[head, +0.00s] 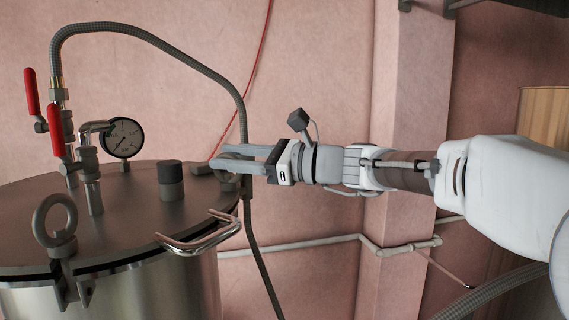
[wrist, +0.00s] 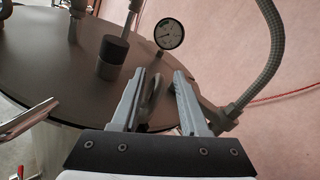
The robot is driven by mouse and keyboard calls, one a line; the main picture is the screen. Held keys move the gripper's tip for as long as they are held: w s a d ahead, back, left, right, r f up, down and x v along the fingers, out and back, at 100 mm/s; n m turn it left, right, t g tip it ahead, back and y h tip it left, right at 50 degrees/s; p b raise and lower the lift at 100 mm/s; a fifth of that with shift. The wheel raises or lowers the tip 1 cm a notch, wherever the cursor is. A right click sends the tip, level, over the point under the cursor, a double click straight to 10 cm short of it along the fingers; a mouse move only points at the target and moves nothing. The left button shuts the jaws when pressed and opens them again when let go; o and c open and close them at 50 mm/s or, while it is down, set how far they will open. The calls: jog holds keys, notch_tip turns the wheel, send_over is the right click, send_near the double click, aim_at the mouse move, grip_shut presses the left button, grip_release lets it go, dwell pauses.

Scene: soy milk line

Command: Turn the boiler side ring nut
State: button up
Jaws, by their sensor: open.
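The boiler (head: 130,235) is a steel vessel with a flat brown-grey lid (wrist: 60,75). At the lid's right edge a grey ring nut (head: 229,183) is partly hidden behind my gripper's fingers. In the wrist view the ring nut (wrist: 151,96) appears nearly edge-on between the two fingers. My gripper (head: 218,163) reaches in from the right, level, with its fingers apart on either side of the ring. It is open, and a gap shows on the ring's right side; contact on the left side is unclear. My gripper also shows in the wrist view (wrist: 160,74).
Another ring nut (head: 56,222) stands at the lid's front left. A black-topped knob (head: 171,180), a pressure gauge (head: 123,137) and red-handled valves (head: 55,130) stand on the lid. A bent handle (head: 200,236) juts out below my gripper. A braided hose (head: 215,75) hangs close behind it.

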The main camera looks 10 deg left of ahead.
jog(key=s+d, duration=0.1)
jog(key=d, duration=1.2)
jog(key=shift+s+b, duration=0.15)
jog(key=shift+b, duration=0.3)
jog(key=shift+a, duration=0.1)
jog(key=s+d+f+n+t+h, duration=0.1)
jog(key=s+d+f+n+h, duration=0.2)
jog(key=s+f+h, duration=0.3)
jog(key=s+d+f+n+t+h, duration=0.1)
jog(key=s+d+f+n+h, duration=0.25)
jog(key=f, duration=0.55)
jog(key=s+d+f+n+t+h, duration=0.1)
jog(key=s+d+f+n+h, duration=0.3)
jog(key=d, duration=0.4)
jog(key=s+d+f+n+t+h, duration=0.1)
jog(key=s+d+f+n+h, duration=0.3)
jog(key=d, duration=0.5)
notch_tip(320, 180, down, 3)
jog(key=shift+s+f, duration=0.1)
jog(key=shift+s, duration=1.15)
jog(key=shift+d+h, duration=0.15)
jog(key=shift+h, duration=0.1)
